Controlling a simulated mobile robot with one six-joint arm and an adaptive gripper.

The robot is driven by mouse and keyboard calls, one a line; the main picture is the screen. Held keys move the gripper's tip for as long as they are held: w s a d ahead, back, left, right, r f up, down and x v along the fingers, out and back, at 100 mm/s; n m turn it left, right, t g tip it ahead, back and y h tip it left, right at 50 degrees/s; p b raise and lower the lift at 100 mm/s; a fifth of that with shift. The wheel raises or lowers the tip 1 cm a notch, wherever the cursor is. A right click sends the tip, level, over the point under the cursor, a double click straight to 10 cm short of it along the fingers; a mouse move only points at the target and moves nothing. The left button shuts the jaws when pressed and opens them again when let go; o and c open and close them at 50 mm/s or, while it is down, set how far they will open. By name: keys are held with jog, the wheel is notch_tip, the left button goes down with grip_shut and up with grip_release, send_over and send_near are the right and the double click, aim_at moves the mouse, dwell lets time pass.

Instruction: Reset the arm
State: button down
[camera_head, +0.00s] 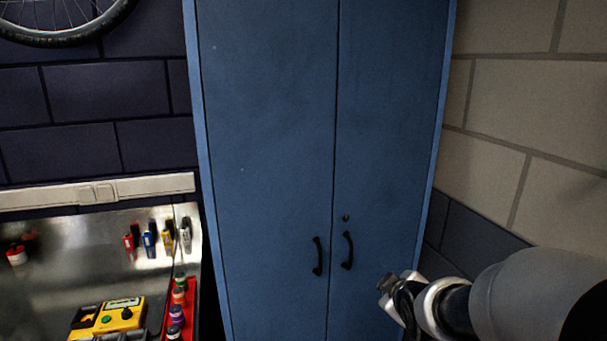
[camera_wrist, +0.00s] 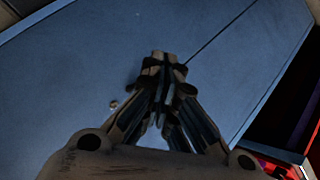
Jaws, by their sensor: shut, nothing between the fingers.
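My gripper (camera_wrist: 167,62) is shut and empty in the wrist view, its two fingers together in front of the blue cabinet (camera_wrist: 75,55). In the head view, my gripper (camera_head: 386,285) is at the lower right, to the right of the cabinet's handles and in front of the right door. The tall blue cabinet (camera_head: 268,130) has two doors, both closed, with two black handles (camera_head: 333,252) and a small keyhole above the right one.
A metal bench (camera_head: 75,240) stands left of the cabinet. On it are a yellow device (camera_head: 120,315), a red tray (camera_head: 194,292) with several small bottles, and several small coloured tools (camera_head: 150,237). A bicycle wheel (camera_head: 62,40) hangs at the upper left. A block wall (camera_head: 530,110) is on the right.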

jog(key=s+a+m+g, duration=0.1)
jog(key=s+m+g, duration=0.1)
jog(key=s, duration=0.8)
jog(key=s+a+r+m+g, duration=0.1)
jog(key=s+m, duration=0.3)
jog(key=s, duration=0.7)
jog(key=s+a+r+m+g, duration=0.1)
jog(key=s+a+m+g, duration=0.1)
jog(key=s, duration=0.8)
jog(key=shift+s+a+r+m+g+y, duration=0.15)
jog(key=shift+a+r+m+g+y, duration=0.1)
jog(key=shift+a+m+g+y, duration=0.25)
jog(key=shift+d, duration=0.2)
